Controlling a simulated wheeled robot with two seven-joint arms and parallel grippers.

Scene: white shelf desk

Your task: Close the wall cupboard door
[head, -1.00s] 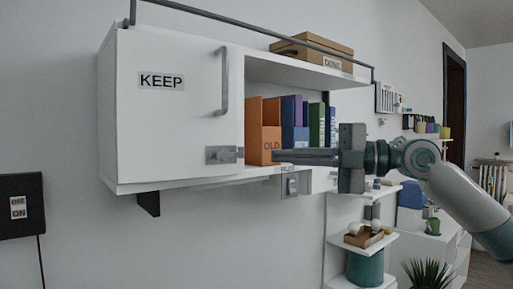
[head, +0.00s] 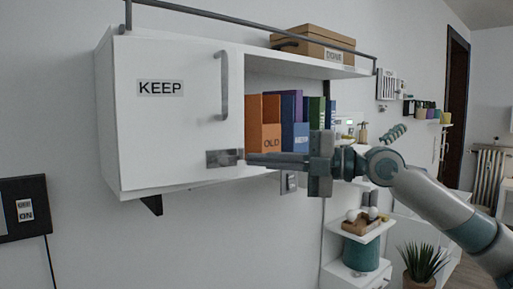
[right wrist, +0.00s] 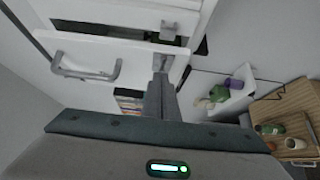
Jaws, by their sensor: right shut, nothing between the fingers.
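The wall cupboard door (head: 170,125) is a white panel with a "KEEP" label. In the right wrist view the shut fingers (right wrist: 160,88) point at the latch (right wrist: 161,65), near the handle (right wrist: 85,68). My left gripper is out of view.
Orange, blue and green binders (head: 264,125) stand in the open compartment beside the door, behind my right gripper. A cardboard box (head: 312,45) sits on top behind a rail. A black switch panel (head: 22,208) is on the wall at left. Small shelves (head: 352,232) and a plant (head: 420,262) are below right.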

